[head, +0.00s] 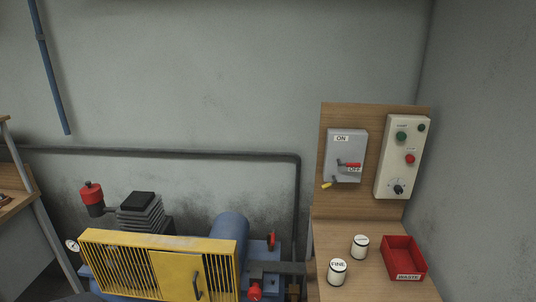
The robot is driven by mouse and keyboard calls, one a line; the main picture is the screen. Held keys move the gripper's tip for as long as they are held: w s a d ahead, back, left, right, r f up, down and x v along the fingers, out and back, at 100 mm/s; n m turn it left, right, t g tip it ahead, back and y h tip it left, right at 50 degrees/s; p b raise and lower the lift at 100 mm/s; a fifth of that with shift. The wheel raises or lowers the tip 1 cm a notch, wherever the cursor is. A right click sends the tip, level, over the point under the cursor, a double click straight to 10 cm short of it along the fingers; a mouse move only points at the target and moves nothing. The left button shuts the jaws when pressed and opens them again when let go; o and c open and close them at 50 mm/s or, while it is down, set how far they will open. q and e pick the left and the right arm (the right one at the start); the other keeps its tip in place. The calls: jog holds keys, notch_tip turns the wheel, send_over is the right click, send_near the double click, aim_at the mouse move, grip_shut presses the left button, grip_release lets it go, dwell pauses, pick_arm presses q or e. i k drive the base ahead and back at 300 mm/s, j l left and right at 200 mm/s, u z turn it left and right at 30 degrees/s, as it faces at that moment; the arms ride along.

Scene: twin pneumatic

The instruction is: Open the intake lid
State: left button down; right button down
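A blue compressor (231,236) stands at the lower left of the head view, behind a yellow belt guard (178,271). A red cap with a small knob on top (91,193) sits on a dark canister (96,210) beside the finned cylinder head (141,214). This looks like the intake with its lid, and the red cap is seated on the canister. The cylinder head has a flat black top (138,200). Neither of my grippers is in view.
A wooden bench at the right holds a jar marked FINE (337,272), a second jar (359,247) and a red WASTE tray (402,258). A grey ON/OFF switch box (345,150) and a control box (398,165) hang on the board above. A pipe (180,153) runs along the wall.

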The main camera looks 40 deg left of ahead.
aim_at(92, 193)
jog(key=u, duration=2.45)
